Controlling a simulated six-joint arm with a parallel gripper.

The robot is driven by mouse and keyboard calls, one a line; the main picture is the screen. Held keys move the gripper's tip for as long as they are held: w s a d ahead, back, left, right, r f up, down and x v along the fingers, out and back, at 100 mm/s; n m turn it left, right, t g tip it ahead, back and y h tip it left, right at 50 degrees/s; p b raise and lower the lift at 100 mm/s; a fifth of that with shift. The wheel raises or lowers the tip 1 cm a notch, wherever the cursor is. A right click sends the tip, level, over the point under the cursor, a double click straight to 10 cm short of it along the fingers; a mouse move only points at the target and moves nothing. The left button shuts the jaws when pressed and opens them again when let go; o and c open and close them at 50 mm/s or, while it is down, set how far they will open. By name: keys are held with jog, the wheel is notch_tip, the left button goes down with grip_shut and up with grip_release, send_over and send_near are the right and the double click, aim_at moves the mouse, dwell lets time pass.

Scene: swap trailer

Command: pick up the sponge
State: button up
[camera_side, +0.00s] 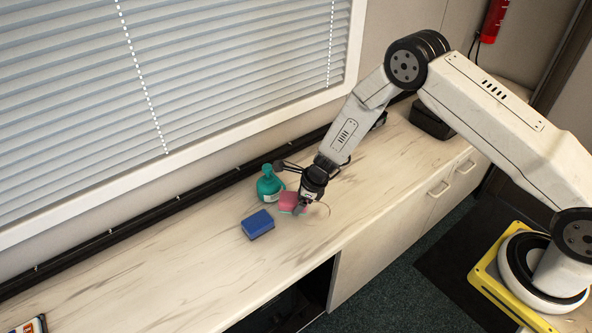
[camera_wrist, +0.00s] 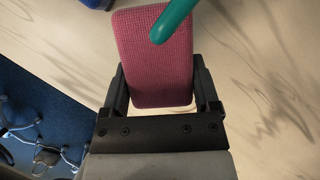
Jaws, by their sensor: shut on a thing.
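A pink-red sponge (camera_side: 290,201) is at my gripper (camera_side: 304,202) in the side view, close to the counter top. In the wrist view the sponge (camera_wrist: 155,60) stands between the two black fingers of my gripper (camera_wrist: 160,88), which are shut on its sides. I cannot tell whether the sponge touches the counter. A blue sponge-like block (camera_side: 258,224) lies on the counter to the left of my gripper.
A teal bottle (camera_side: 269,186) stands just behind the pink sponge; its teal spout (camera_wrist: 172,20) overlaps the sponge in the wrist view. A window with blinds is behind. A black box (camera_side: 431,120) sits at the far right.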

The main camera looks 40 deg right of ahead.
jog(key=s+d, duration=1.1)
jog(key=shift+s+d, duration=0.2)
dwell(0.5)
jog(key=o, duration=0.6)
jog(key=c, duration=0.4)
jog(key=shift+o, duration=0.2)
jog(key=shift+w+a+r, duration=0.25)
jog(key=shift+w+a, duration=0.35)
jog(key=shift+w, duration=0.05)
jog(key=w+a+r, duration=0.4)
jog(key=w+a, duration=0.2)
jog(key=a, duration=0.3)
jog(key=shift+w+a, duration=0.15)
jog(key=shift+w, duration=0.2)
